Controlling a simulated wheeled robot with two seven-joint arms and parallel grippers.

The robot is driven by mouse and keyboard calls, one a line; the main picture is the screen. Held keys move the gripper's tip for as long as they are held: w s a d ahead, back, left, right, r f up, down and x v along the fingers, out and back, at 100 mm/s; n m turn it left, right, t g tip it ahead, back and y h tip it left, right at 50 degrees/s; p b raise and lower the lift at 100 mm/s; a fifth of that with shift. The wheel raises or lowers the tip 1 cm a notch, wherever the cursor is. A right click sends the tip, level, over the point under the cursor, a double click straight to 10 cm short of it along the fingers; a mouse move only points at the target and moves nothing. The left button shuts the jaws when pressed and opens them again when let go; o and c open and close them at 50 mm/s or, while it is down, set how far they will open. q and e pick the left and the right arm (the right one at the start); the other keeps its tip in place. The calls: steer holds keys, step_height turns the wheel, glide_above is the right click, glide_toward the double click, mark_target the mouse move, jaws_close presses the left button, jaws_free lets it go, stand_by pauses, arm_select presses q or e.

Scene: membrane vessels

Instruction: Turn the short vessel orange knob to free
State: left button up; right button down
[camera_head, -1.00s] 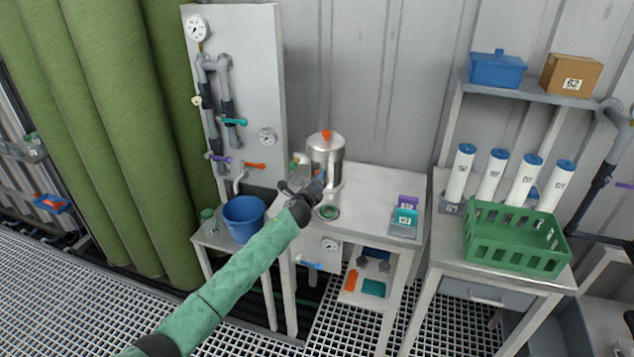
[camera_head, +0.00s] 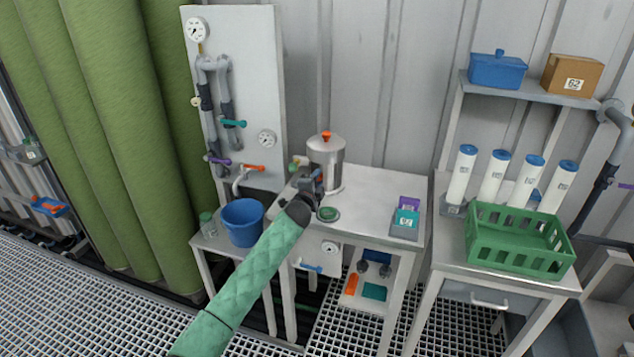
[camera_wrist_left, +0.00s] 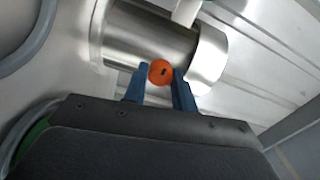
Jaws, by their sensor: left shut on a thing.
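The short vessel (camera_head: 327,151) is a shiny metal cylinder standing upright on the white table, with an orange piece (camera_head: 326,135) on top of its lid. In the left wrist view the vessel (camera_wrist_left: 150,38) lies sideways across the picture. A round orange knob (camera_wrist_left: 161,72) with a small dark mark shows in front of its wall. My left gripper (camera_head: 318,176) is at the vessel's front, low on its side. In the left wrist view its two blue fingers (camera_wrist_left: 160,78) are shut on the orange knob, one on each side. My right gripper is out of view.
A grey panel (camera_head: 255,95) with gauges and coloured valve handles stands behind left. A blue bucket (camera_head: 243,222) is left of the table (camera_head: 375,188). Purple and teal blocks (camera_head: 407,212) sit at the table's right. A green crate (camera_head: 515,240) and white cartridges are farther right.

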arm_select(q)
steer(key=shift+f+n, duration=0.1)
steer(key=shift+n, duration=0.3)
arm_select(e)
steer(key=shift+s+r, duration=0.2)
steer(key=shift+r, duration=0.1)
arm_select(q)
steer(key=o, duration=1)
steer(key=shift+s+a, duration=0.2)
steer(key=shift+s, duration=0.25)
steer(key=b+v, duration=0.2)
steer(key=v, duration=0.4)
steer(key=shift+s+a, duration=0.1)
steer(key=shift+s, duration=0.3)
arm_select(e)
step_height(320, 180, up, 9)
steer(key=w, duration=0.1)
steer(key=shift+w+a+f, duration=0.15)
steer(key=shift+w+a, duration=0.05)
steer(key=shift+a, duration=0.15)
